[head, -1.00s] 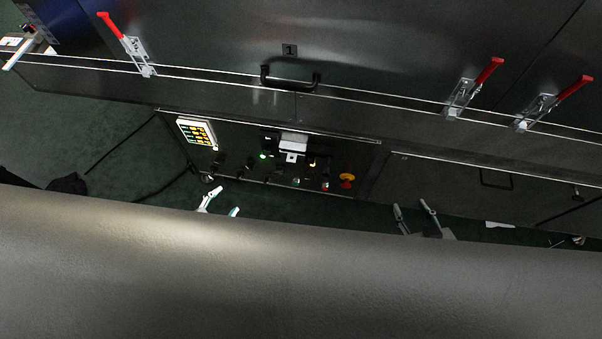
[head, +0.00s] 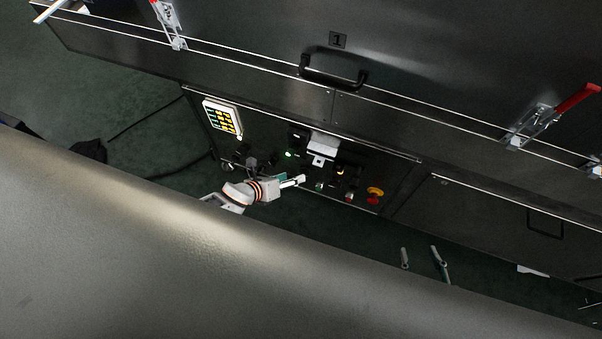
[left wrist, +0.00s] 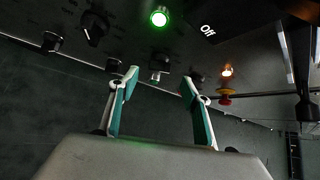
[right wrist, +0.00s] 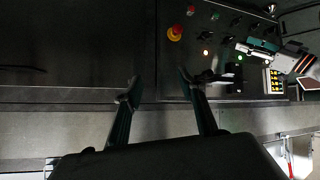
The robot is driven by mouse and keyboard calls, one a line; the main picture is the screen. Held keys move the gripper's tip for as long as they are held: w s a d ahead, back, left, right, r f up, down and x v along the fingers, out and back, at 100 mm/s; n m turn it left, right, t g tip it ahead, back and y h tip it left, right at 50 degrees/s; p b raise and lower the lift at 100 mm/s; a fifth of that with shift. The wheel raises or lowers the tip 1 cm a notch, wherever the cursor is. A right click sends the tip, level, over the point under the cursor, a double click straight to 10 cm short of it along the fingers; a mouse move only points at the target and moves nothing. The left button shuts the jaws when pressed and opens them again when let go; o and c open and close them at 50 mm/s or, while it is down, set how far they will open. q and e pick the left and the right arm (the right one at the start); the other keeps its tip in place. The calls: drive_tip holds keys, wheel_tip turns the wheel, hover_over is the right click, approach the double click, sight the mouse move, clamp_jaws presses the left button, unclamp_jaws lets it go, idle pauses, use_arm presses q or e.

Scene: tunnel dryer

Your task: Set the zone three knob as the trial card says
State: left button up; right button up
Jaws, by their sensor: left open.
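A dark control panel (head: 395,171) on the machine's low front carries several black knobs, such as this knob (left wrist: 95,27). Their labels are too small to read, so I cannot tell which is zone three. A pale card or chart with yellow and green cells (head: 221,118) is at the panel's left; its text is unreadable. My left gripper (head: 298,181) is at the panel, open and empty. In the left wrist view its fingers (left wrist: 158,82) spread below a small knob (left wrist: 160,63), apparently apart from it. My right gripper (head: 422,254) is open and empty, low and right of the panel.
A red-and-yellow emergency stop (head: 375,194) is at the panel's right. A handle (head: 333,78) and red-levered clamp (head: 545,120) are above. Cables lie on the floor.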

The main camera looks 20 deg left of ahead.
sight(304, 172)
use_arm(q)
drive_tip(key=b+x, duration=0.2)
drive_tip(key=x, duration=0.4)
drive_tip(key=shift+b, duration=0.4)
drive_tip(key=shift+f, duration=0.1)
drive_tip(key=c, duration=1.1)
